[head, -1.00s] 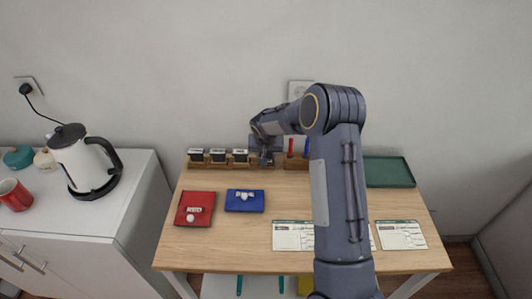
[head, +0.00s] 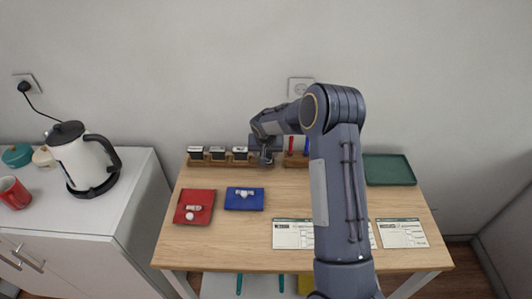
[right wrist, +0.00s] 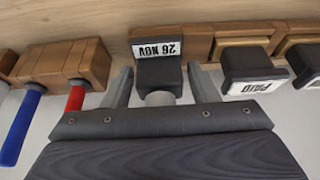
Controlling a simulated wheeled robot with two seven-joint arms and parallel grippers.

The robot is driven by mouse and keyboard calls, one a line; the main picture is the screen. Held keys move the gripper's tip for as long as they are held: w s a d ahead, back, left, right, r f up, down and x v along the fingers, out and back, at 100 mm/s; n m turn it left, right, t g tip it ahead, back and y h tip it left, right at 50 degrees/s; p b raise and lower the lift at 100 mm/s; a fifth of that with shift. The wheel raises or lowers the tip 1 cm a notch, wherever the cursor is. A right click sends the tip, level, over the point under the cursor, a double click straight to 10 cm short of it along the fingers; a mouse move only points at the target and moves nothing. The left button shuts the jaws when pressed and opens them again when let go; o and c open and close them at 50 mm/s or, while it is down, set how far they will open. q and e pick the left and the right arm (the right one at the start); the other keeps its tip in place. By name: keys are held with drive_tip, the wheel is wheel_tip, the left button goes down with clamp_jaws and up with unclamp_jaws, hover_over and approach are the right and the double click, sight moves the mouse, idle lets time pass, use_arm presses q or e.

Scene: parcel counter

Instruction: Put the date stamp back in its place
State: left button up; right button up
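The date stamp (right wrist: 158,72), a dark block with a white "26 NOV" label, is in the right wrist view. It sits at a slot of the wooden stamp rack (right wrist: 200,42), in line with the other stamps. My right gripper (right wrist: 160,80) is open, with one finger on each side of the stamp and a narrow gap at its grey handle. In the head view my right gripper (head: 265,159) is at the right end of the rack (head: 217,164) and hides the date stamp. My left gripper is not in view.
Several other stamps stand in the rack, including a "PAID" stamp (right wrist: 252,75) close beside my fingers. A wooden holder with red and blue pens (right wrist: 62,62) is on the other side. Red (head: 186,215) and blue (head: 232,205) pads, forms (head: 293,236) and a green tray (head: 390,170) lie on the table.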

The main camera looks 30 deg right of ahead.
drive_tip(key=shift+p+v, duration=0.7)
drive_tip(key=shift+v, duration=1.95)
drive_tip(key=o, duration=0.6)
drive_tip(key=shift+c, duration=0.2)
drive_tip(key=s+a+r+y+b, duration=0.15)
drive_tip(key=s+a+r, duration=0.25)
drive_tip(key=s+r, duration=0.85)
drive_tip(key=s+a+n+y, duration=0.1)
drive_tip(key=s+a, duration=0.3)
drive_tip(key=s, duration=0.3)
drive_tip(key=s+a+r+n+t+y, duration=0.1)
drive_tip(key=s+a, duration=0.3)
drive_tip(key=s, duration=0.4)
drive_tip(key=s+a+n+y, duration=0.2)
drive_tip(key=s+a, duration=0.2)
drive_tip(key=s, duration=0.4)
drive_tip(key=shift+s+r+n+t, duration=0.25)
drive_tip(key=shift+n+t, duration=0.15)
